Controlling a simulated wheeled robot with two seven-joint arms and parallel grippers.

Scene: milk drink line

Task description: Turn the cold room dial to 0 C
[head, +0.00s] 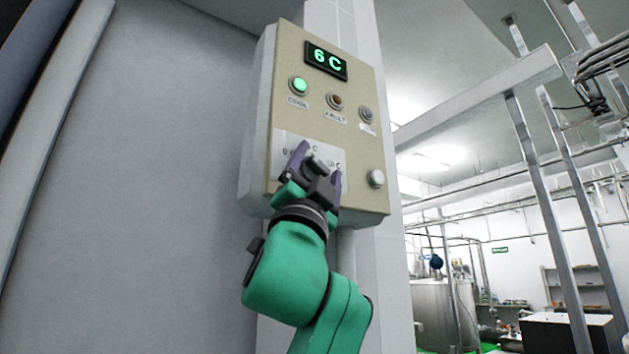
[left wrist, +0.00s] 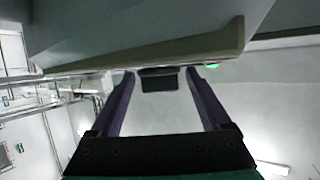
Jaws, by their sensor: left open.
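The cold room control box (head: 278,120) is a beige panel on a wall post, and its display (head: 326,61) reads 6 C in green. The white dial scale (head: 283,142) is low on the panel and partly hidden by my left gripper (head: 318,168). In the left wrist view, a dark block, apparently the dial knob (left wrist: 158,80), sits between the purple fingers of that gripper (left wrist: 161,74). The fingers are open, one on each side, with gaps showing beside it. The knob's pointer direction is hidden. My right gripper is not in view.
A lit green COOL lamp (head: 299,85), an unlit FAULT lamp (head: 335,101) and a grey button (head: 366,114) are above the scale. A round silver knob (head: 376,178) is at the lower right. A large grey door (head: 150,150) stands left.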

